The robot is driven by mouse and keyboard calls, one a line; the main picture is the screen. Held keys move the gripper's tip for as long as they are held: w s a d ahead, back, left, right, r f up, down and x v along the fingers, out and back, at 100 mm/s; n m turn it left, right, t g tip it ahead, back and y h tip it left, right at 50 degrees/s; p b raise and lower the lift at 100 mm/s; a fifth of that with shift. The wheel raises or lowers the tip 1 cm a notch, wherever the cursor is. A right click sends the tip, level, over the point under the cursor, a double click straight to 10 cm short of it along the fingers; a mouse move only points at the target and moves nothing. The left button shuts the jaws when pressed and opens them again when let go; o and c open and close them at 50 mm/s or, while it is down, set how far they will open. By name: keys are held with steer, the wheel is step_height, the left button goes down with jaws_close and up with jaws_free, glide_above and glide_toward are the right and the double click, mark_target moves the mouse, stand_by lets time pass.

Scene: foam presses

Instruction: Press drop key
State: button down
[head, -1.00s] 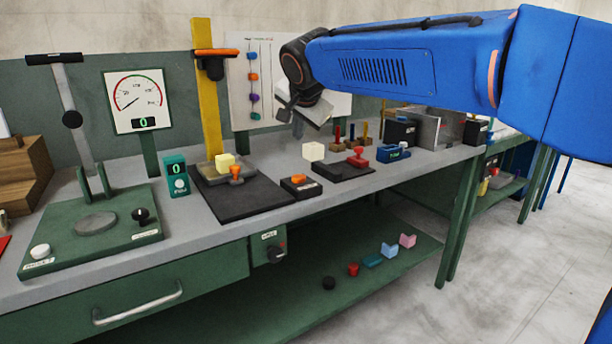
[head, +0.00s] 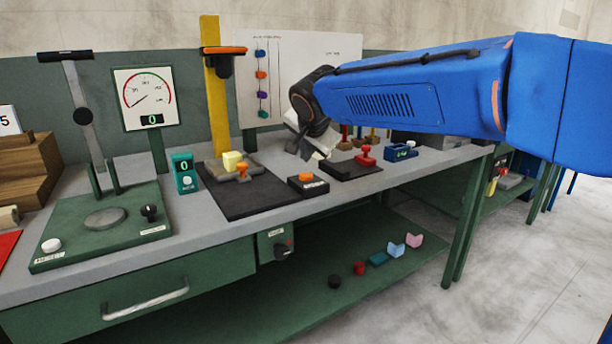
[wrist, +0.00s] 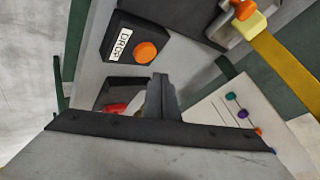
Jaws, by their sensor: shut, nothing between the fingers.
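The drop key is an orange round button (head: 313,177) on a small black box (head: 308,188) at the bench's front edge. In the wrist view the orange button (wrist: 145,52) sits on the black box (wrist: 121,26) beside a white DROP label (wrist: 123,43). My gripper (head: 306,155) is shut and empty, just above and behind the box in the head view. In the wrist view the narrow fingertips (wrist: 160,82) lie just below the button in the picture, apart from it as far as I can tell.
A black pad (head: 240,203) with a yellow post (head: 214,100) and cream block (head: 232,160) stands left of the key. Right of it is a black pad (head: 340,173) with a red-handled piece (head: 366,154). A teal counter (head: 185,173) stands farther left.

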mark_target(307, 176)
steer(key=shift+f, duration=1.05)
steer(key=shift+f, duration=0.15)
stand_by(1.3)
steer(key=shift+f, duration=0.25)
steer(key=shift+f, duration=0.5)
stand_by(1.1)
steer(key=shift+r, duration=0.9)
steer(key=shift+r, duration=0.1)
steer(key=shift+r, duration=2.45)
